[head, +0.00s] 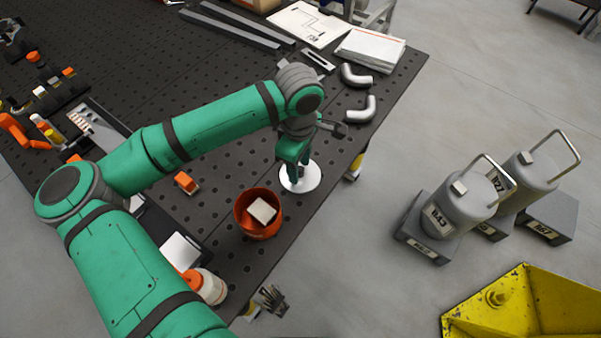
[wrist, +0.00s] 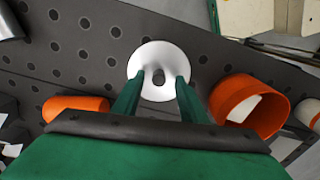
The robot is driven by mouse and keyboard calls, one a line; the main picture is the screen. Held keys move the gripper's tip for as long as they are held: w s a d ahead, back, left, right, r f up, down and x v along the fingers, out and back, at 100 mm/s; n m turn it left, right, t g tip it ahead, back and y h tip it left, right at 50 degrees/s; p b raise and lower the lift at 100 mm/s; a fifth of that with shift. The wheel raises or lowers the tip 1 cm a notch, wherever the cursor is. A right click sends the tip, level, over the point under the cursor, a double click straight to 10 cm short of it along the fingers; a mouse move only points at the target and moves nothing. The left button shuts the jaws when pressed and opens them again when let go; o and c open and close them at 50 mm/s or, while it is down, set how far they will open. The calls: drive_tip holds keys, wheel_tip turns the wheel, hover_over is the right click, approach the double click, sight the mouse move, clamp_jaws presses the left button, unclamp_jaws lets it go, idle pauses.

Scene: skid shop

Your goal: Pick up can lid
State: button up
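The can lid (head: 312,182) is a white round disc lying on the dark perforated table near its right edge. In the wrist view the lid (wrist: 160,52) shows a dark grey knob (wrist: 158,79) at its middle. My gripper (head: 299,168) points down over the lid and hides part of it. In the wrist view the gripper (wrist: 158,84) has its two green fingers apart, one on each side of the knob, with a gap on both sides. The exact height of the fingertips above the disc is hard to tell.
An orange open can (head: 244,229) with a white block inside stands close to the lid. A small orange block (head: 186,182) lies left of it. Two grey pipe elbows (head: 356,76) and a paper stack (head: 370,50) lie farther back. The table's right edge is near.

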drive_tip(key=shift+d, duration=0.1)
clamp_jaws()
drive_tip(key=shift+r, duration=0.1)
